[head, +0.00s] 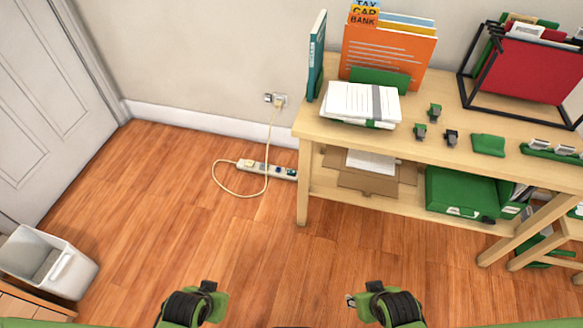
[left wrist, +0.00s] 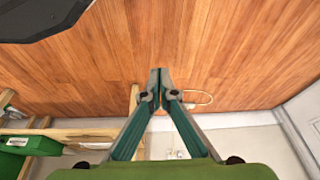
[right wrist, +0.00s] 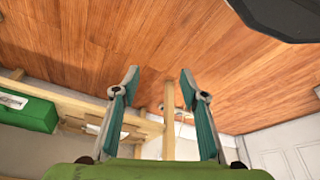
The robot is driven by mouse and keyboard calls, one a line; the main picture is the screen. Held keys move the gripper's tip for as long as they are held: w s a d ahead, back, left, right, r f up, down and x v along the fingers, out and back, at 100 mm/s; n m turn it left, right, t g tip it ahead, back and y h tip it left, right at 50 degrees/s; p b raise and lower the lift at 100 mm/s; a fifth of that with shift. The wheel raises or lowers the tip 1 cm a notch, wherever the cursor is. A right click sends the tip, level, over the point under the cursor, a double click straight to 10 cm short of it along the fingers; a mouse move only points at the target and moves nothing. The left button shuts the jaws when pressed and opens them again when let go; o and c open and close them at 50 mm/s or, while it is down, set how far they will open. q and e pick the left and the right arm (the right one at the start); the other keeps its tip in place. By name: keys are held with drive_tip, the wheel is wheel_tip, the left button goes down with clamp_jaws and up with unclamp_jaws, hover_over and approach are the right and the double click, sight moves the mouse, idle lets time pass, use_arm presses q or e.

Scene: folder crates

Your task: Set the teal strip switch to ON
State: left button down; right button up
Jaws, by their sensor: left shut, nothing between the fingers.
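A white power strip (head: 257,167) lies on the wood floor beside the left front leg of the desk. A pale plug sits at its left end, and small dark blue and green parts show toward its right end. The switch and its position are too small to read. My left gripper (left wrist: 160,80) is shut and empty, pointing down above the floor. My right gripper (right wrist: 158,82) is open and empty, with its fingers wide apart. In the head view, both grippers are near the bottom edge, well apart from the strip.
A wooden desk (head: 455,110) with folders, papers and a lower shelf stands at the right. A white bin (head: 75,272) stands at left. The middle floor is clear.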

use_arm(q)
drive_tip(key=s, duration=0.1)
drive_tip(key=s+g, duration=0.1)
drive_tip(key=shift+s+a+f, duration=0.35)
drive_tip(key=shift+a+f, duration=0.05)
use_arm(e)
drive_tip(key=s, duration=0.2)
drive_tip(key=g, duration=0.1)
drive_tip(key=shift+s+d+f, duration=0.4)
clamp_jaws()
use_arm(q)
drive_tip(key=shift+r, duration=0.1)
use_arm(e)
drive_tip(key=shift+w+r, duration=0.1)
drive_tip(key=shift+w, duration=0.05)
idle(0.5)
